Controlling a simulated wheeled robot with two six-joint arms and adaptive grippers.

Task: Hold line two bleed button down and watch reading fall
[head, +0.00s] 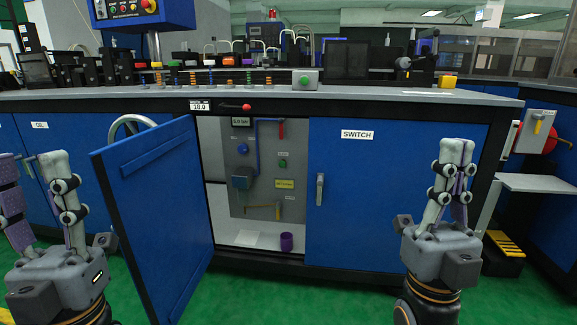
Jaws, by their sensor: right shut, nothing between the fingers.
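A grey panel (262,190) stands inside the open cabinet under the bench. A small readout (241,122) sits at its top left; its figure is too small to read surely. My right gripper (458,145) is shut and empty, upright before the SWITCH door, right of the panel. My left gripper (30,157) is open and empty at the left edge. Neither touches the panel.
The open blue door (155,215) swings out between my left gripper and the panel. A red lever (282,129), blue pipes and a yellow handle (262,207) are on the panel. A purple cup (286,242) stands on the cabinet floor. The bench edge (400,97) overhangs above.

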